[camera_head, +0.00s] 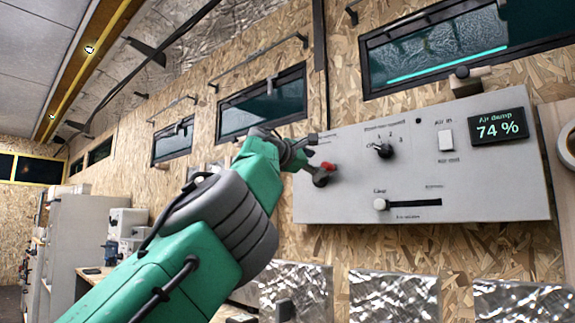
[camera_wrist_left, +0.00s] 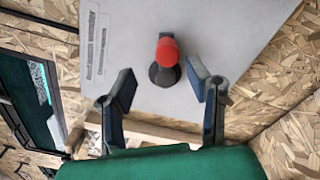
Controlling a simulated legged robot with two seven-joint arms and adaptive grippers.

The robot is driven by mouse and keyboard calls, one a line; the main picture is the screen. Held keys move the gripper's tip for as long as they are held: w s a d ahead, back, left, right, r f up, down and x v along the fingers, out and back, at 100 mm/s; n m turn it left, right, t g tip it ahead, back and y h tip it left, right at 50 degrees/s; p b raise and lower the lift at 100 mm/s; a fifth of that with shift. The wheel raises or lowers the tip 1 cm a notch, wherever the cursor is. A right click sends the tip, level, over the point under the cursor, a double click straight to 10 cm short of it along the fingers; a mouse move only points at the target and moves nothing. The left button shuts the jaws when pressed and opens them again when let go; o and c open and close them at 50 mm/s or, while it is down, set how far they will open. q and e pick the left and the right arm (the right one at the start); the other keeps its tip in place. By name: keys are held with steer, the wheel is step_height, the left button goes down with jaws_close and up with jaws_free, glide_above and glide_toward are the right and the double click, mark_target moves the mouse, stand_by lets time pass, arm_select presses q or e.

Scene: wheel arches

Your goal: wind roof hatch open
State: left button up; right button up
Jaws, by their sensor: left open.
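A grey control panel (camera_head: 350,200) is mounted on the chipboard wall. At its left end is a small dark crank with a red knob (camera_head: 327,167). In the left wrist view the red knob (camera_wrist_left: 167,51) points toward the camera, with a dark base under it and a small label reading something like "hatch winder" beside it. My left gripper (camera_head: 312,158) is at the panel's left end, by the crank. In the wrist view its fingers (camera_wrist_left: 162,88) are open, with the knob just beyond and between the tips and nothing held. I cannot make out the roof hatch itself.
The panel also carries a rotary dial (camera_head: 383,150), a white switch (camera_head: 446,140), a slider (camera_head: 381,204) and a display reading 74 % (camera_head: 499,127). Windows (camera_head: 262,105) line the wall above. White cabinets (camera_head: 75,240) stand at left.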

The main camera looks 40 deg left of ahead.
arm_select(q)
steer(key=s+b, duration=0.3)
steer(key=s, duration=0.8)
steer(key=shift+s+a, duration=0.35)
steer(key=shift+a, duration=0.05)
stand_by(0.3)
